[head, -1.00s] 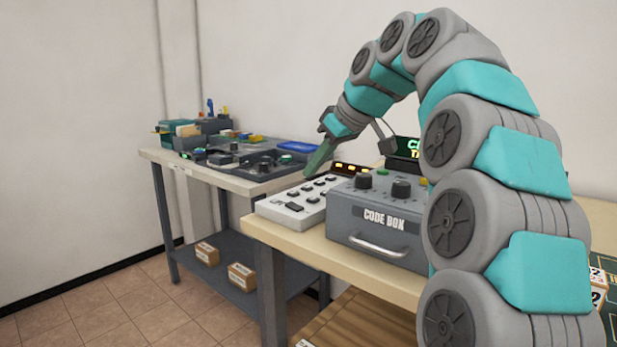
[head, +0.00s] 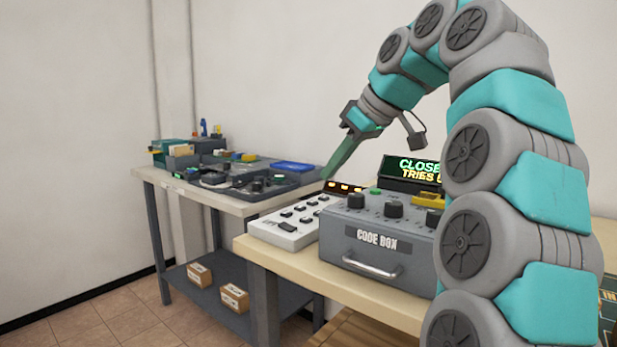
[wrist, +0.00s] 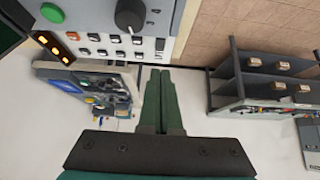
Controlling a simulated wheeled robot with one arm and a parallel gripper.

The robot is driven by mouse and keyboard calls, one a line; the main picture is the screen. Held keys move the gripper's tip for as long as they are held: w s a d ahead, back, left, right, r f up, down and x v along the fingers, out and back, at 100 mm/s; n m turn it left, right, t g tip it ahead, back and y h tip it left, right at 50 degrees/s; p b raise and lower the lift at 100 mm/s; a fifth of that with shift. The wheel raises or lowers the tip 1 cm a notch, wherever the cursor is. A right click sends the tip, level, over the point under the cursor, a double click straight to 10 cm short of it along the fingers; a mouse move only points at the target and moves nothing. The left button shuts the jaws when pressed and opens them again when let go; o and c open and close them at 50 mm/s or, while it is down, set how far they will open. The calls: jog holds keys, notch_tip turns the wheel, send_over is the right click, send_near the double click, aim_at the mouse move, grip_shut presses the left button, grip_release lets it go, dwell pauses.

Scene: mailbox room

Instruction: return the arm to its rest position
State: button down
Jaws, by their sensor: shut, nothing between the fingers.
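My arm arches over the right side of the head view. My gripper (head: 328,174) hangs at its end, pointing down and left, above the far edge of the white keypad panel (head: 290,222). Its two green fingers lie together in the wrist view (wrist: 160,74), shut with nothing between them. I cannot tell the exact gap between the fingertips and the panel, but they look apart from it. The grey code box (head: 375,242) stands just right of the panel, with dark knobs and a front handle.
A dark sign with lit text (head: 412,172) stands behind the code box. A side table (head: 240,207) at the left holds trays and devices. Small cartons (head: 234,297) sit on its lower shelf (head: 210,300). The floor at the left is clear.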

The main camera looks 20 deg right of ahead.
jog(key=s+a+f+m+g+h, duration=0.1)
jog(key=s+a+f+g, duration=0.1)
jog(key=s+a+f, duration=0.3)
jog(key=s+a+f+m+g, duration=0.1)
jog(key=s+f, duration=0.2)
jog(key=f, duration=0.5)
jog(key=s+a+f+m+g+h, duration=0.1)
jog(key=s+a+f+g, duration=0.15)
jog(key=s+f, duration=0.3)
jog(key=s+d+f+m+g+h, duration=0.1)
jog(key=s+f+m, duration=0.1)
jog(key=s+f, duration=0.8)
jog(key=s+d+f+m+g+h, duration=0.1)
jog(key=s+f+m, duration=0.1)
jog(key=s+f, duration=0.8)
jog(key=shift+s+d+f, duration=0.35)
jog(key=shift+s+f, duration=0.05)
jog(key=shift+f, duration=0.05)
